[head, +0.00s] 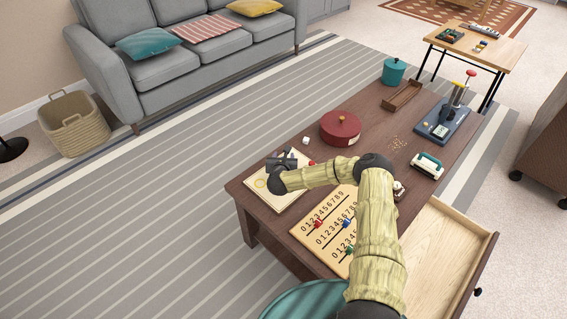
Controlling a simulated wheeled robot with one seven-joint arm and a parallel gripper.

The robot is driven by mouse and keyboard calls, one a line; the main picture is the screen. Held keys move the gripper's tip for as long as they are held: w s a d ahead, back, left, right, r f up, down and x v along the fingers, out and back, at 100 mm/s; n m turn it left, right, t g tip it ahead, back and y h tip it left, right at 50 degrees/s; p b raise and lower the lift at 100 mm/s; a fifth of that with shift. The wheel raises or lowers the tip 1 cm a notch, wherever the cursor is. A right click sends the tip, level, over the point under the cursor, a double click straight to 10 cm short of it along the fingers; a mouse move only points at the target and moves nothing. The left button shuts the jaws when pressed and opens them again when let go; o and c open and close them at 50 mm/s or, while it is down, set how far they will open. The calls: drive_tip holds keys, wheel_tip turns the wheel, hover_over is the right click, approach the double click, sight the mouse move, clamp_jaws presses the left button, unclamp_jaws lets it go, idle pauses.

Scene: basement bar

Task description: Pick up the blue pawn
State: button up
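My gripper (281,165) is at the left end of the brown table, over a pale game board (258,183). My wrist and fingers cover part of that board, and I cannot tell if the fingers are open or hold anything. I make out no clear blue pawn on the board's visible part. A small blue piece (346,223) sits on the wooden number board (326,255), right of and nearer than my gripper; I cannot tell whether it is a pawn. A small red piece (312,163) is just right of my gripper.
The brown table (366,131) also holds a round red box (340,128), a white die (306,140), a wooden tray (402,95), a teal pot (394,71) and a dark blue device (441,124). An open drawer (440,260) juts out at the near right. Striped rug lies left.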

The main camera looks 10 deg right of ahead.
clamp_jaws()
wheel_tip(320, 180, up, 10)
drive_tip(key=p, duration=0.2)
idle(0.5)
idle(0.4)
